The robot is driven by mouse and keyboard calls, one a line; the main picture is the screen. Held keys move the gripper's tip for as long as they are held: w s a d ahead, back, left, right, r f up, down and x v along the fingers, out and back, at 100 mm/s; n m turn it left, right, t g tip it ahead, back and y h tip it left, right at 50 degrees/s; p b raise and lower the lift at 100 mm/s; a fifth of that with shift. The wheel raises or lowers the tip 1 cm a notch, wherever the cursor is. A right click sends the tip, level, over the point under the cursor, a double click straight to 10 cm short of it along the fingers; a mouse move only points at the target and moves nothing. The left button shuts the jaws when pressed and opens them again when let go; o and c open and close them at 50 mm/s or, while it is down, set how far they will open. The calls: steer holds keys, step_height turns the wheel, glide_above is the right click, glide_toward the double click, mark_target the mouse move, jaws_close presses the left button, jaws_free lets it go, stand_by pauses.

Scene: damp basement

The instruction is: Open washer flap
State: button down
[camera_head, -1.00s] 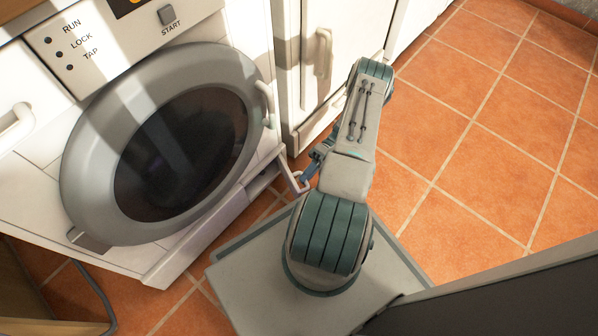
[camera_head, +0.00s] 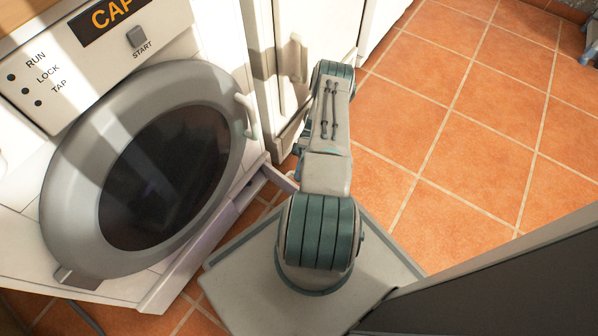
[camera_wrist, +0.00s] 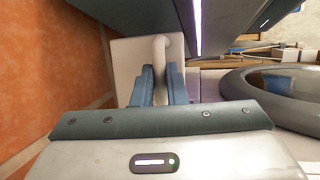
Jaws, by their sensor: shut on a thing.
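The white washer (camera_head: 178,262) stands at the left in the head view, with its large round door (camera_head: 60,190) shut. The flap (camera_head: 279,178) is low at the washer's right corner and seems to stick out from the base strip. In the wrist view the flap shows as a pale panel (camera_wrist: 124,62) with a curved handle (camera_wrist: 160,46). My gripper (camera_wrist: 161,72) is shut on this handle, one blue-grey finger on each side. In the head view my arm hides the gripper and most of the handle.
The round door's handle (camera_head: 247,117) is above the flap. A white cabinet (camera_head: 262,45) stands close on the right of the washer. Open orange tiled floor (camera_head: 450,150) lies to the right. A dark panel (camera_head: 510,285) fills the lower right corner.

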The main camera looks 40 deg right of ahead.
steer(key=shift+d, duration=0.1)
steer(key=c, duration=1.5)
jaws_free()
steer(key=shift+o, duration=0.2)
steer(key=v, duration=0.7)
steer(key=shift+d, duration=0.2)
steer(key=shift+w+r, duration=0.1)
steer(key=shift+w, duration=0.05)
